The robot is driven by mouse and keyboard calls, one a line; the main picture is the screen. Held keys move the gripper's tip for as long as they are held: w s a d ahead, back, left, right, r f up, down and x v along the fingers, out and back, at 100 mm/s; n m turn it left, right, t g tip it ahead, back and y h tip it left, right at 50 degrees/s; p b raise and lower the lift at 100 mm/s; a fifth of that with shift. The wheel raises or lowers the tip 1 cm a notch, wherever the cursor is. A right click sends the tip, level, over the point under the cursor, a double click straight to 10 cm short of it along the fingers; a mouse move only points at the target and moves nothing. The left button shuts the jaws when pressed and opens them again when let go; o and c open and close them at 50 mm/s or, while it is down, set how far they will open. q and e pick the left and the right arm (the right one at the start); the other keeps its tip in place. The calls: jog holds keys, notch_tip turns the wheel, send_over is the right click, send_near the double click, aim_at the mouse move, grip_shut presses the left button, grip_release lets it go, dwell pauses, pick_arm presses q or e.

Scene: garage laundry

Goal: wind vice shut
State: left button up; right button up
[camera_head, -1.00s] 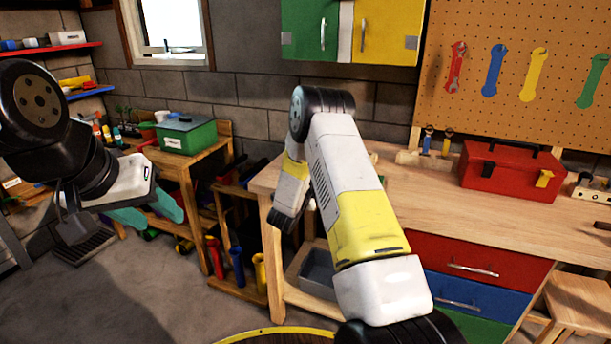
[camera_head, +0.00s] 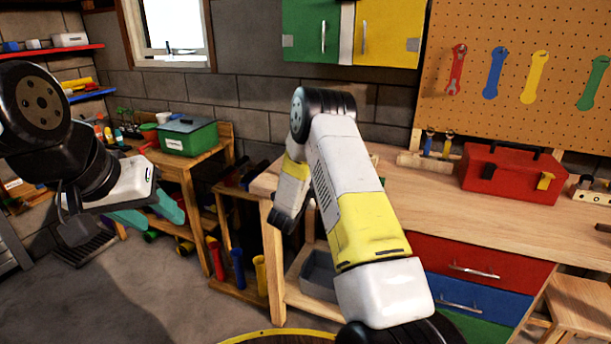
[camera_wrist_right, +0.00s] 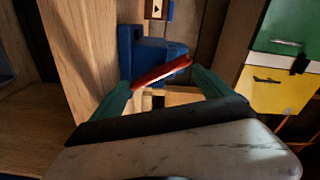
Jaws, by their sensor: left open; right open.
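The blue vice (camera_wrist_right: 150,50) is on the wooden bench in the right wrist view. Its red handle (camera_wrist_right: 163,71) lies slantwise in front of the blue body. My right gripper (camera_wrist_right: 160,79) is open, with one teal finger near each end of the red handle; I cannot tell whether they touch it. In the head view my right arm crosses the bench's left end, and neither the vice nor the right gripper can be made out there. My left gripper (camera_head: 158,215) is open and empty at the left, above the floor.
The bench top (camera_head: 470,222) holds a red toolbox (camera_head: 511,172) at the back. Coloured drawers (camera_head: 468,268) are below it, and a stool (camera_head: 580,300) stands at the right. A low shelf with a green box (camera_head: 187,137) is at the left. Grey floor between is open.

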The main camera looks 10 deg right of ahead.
jog(key=shift+s+a+f, duration=0.15)
jog(key=shift+s+a, duration=0.05)
jog(key=shift+a, duration=0.2)
jog(key=shift+s+a+f, duration=0.15)
jog(key=shift+s+a, duration=0.05)
jog(key=shift+a, duration=0.2)
jog(key=v, duration=0.7)
jog(key=shift+s+d+r, duration=0.2)
jog(key=shift+s+r, duration=0.1)
jog(key=shift+s, duration=0.05)
jog(key=v, duration=0.7)
jog(key=shift+s+a, duration=0.25)
jog(key=shift+s, duration=0.05)
